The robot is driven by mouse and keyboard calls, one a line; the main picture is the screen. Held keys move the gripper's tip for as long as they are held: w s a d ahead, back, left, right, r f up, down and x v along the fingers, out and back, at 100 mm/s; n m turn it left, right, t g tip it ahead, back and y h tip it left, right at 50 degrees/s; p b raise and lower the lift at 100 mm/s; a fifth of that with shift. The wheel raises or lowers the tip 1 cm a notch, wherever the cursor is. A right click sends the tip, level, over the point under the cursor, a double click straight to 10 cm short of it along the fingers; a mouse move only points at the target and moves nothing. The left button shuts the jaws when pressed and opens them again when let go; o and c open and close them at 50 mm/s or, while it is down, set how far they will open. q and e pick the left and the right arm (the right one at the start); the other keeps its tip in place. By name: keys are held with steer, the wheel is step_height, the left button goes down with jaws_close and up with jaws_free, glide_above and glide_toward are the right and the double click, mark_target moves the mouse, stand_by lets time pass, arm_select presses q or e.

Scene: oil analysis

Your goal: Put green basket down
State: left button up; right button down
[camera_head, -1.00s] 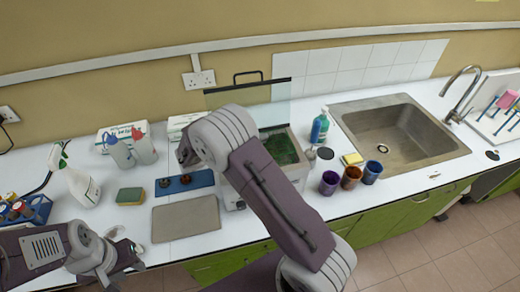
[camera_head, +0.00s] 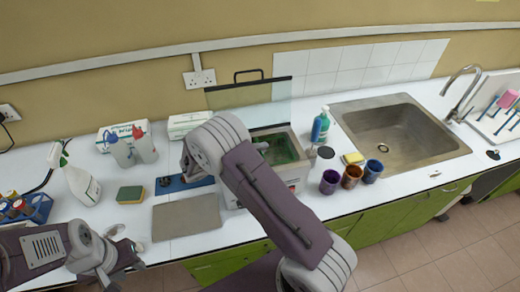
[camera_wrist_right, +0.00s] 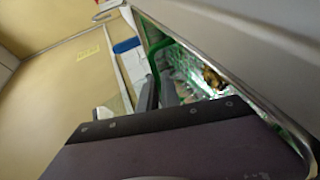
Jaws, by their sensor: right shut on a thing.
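The green basket (camera_head: 288,151) sits inside the open metal bath (camera_head: 302,168), partly hidden behind my right arm. In the right wrist view the basket's green mesh (camera_wrist_right: 182,78) shows inside the bath's metal rim. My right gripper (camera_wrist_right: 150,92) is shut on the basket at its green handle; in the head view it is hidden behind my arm. How far the basket is above the bath floor cannot be told. My left gripper (camera_head: 136,250) is at the counter's front edge, lower left, away from the basket; its opening is unclear.
The raised glass lid (camera_head: 240,94) stands behind the bath. Purple, brown and blue cups (camera_head: 330,182) and a bottle (camera_head: 320,126) stand to its right. A grey mat (camera_head: 186,217) and a blue tray (camera_head: 172,186) lie to its left. The sink (camera_head: 400,138) is farther right.

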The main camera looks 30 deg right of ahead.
steer(key=c, duration=1.6)
jaws_free()
steer(key=shift+s+f, duration=0.15)
steer(key=shift+f, duration=0.2)
steer(key=shift+o, duration=0.2)
steer(key=shift+f, duration=0.1)
steer(key=shift+r+p, duration=0.25)
steer(key=shift+p, duration=0.05)
steer(key=shift+r+p, duration=0.55)
steer(key=shift+p, duration=0.15)
steer(key=shift+a+f+b, duration=0.2)
steer(key=shift+a+b, duration=0.55)
steer(key=shift+a, duration=0.05)
steer(key=v, duration=0.3)
steer(key=b+v, duration=0.1)
steer(key=v, duration=0.3)
steer(key=r+b+v, duration=0.1)
steer(key=v, duration=0.2)
steer(key=shift+a, duration=0.1)
